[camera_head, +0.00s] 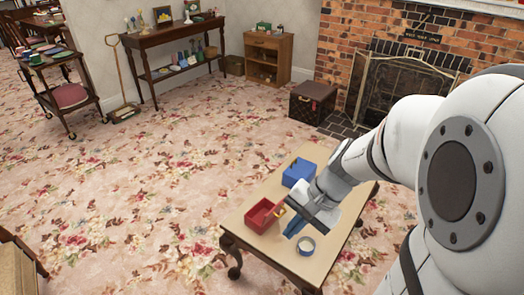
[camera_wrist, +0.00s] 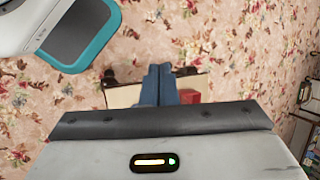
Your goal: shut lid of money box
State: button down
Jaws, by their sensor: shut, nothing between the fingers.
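A small red box (camera_head: 259,216) stands on the low wooden table (camera_head: 247,233), with a hollow inside facing up. A red flap with a yellow part (camera_head: 279,211) is at its right side, partly behind my gripper; it looks like a raised lid, but this is too small to be sure. A red patch (camera_wrist: 190,97), likely the same box, shows beside my fingers in the wrist view. My gripper (camera_head: 294,226) has blue fingers, shut and empty, pointing down over the table to the right of the red box. Its fingers (camera_wrist: 158,72) lie together in the wrist view.
A blue box (camera_head: 298,172) stands on the table behind my gripper. A roll of tape (camera_head: 306,245) lies near the table's front right. A brown chest (camera_head: 312,103) and a fireplace screen (camera_head: 403,89) are behind. Flowered carpet left of the table is clear.

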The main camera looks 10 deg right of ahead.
jog(key=w+d+f+m+t+y+b, duration=0.1)
jog(key=w+d+f+m+t+b, duration=0.35)
jog(key=f+m, duration=0.35)
jog(key=w+d+f+m+t+y+b, duration=0.1)
jog(key=w+d+f+m+t+b, duration=0.35)
jog(key=f, duration=0.55)
jog(key=w+d+f+m+t+y+b, duration=0.1)
jog(key=w+d+f+m+t+b, duration=0.1)
jog(key=w+d+f+m+b, duration=0.5)
jog(key=w+a+f+b, duration=0.1)
jog(key=w+a+f, duration=0.2)
jog(key=w+a, duration=0.3)
jog(key=a+m, duration=0.1)
jog(key=a, duration=0.2)
jog(key=shift+w+a+f, duration=0.15)
jog(key=shift+w+f, duration=0.2)
jog(key=shift+w, duration=0.05)
